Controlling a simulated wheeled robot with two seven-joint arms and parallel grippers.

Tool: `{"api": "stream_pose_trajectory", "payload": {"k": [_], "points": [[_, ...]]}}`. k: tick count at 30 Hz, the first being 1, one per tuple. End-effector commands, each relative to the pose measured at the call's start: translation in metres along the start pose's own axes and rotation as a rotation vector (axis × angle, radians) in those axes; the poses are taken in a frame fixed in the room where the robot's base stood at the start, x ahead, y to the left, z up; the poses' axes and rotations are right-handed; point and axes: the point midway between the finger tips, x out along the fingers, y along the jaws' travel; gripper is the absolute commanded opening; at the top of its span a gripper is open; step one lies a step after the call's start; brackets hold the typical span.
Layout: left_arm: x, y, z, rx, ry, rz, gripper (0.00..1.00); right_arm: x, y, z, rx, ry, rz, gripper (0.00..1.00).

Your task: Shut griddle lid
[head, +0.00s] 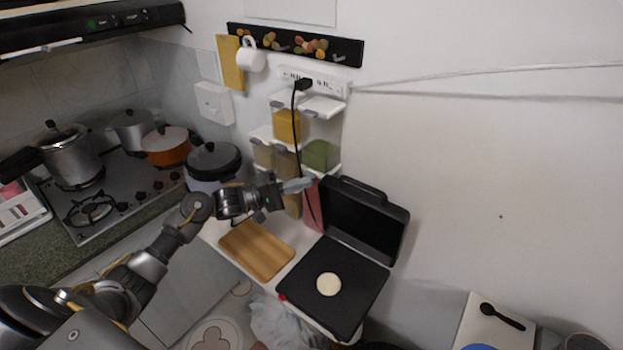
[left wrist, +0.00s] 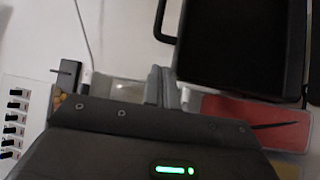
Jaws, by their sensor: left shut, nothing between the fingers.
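The black griddle stands open on the counter. Its lid (head: 364,218) is raised, leaning back near the wall, with a handle along its top edge. Its flat base plate (head: 345,297) lies toward the front and carries a pale round cake (head: 328,284). In the left wrist view, the dark lid (left wrist: 240,45) and its handle (left wrist: 163,20) fill the upper right. My left gripper (head: 303,185) is shut and empty, just left of the raised lid and apart from it in the head view. Its fingers (left wrist: 170,88) also show in the left wrist view. My right gripper is not in view.
A wooden board (head: 256,250) lies left of the griddle. Spice dispensers (head: 287,126) hang on the wall behind my left gripper, with a black cord hanging in front. A red packet (head: 312,207) stands beside the lid. A lidded pot (head: 212,162) is to the left.

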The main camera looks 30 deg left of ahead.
Motion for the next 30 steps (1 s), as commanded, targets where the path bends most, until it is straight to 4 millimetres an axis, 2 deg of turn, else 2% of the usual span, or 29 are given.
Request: {"api": "stream_pose_trajectory", "payload": {"k": [1,9,15,20,30], "points": [[0.009,0.005,0.000,-0.001,-0.001,0.002,0.00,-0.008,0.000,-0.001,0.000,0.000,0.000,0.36],[0.057,0.005,0.000,0.000,0.000,0.002,0.00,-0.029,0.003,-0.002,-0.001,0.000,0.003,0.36],[0.079,0.002,0.000,0.001,0.001,0.000,0.00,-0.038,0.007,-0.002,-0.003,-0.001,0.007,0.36],[0.086,0.001,0.000,0.002,0.001,-0.001,0.00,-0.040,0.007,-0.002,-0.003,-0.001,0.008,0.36],[0.086,0.000,0.001,0.003,0.001,0.000,0.00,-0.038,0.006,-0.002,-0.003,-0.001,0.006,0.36]]}}
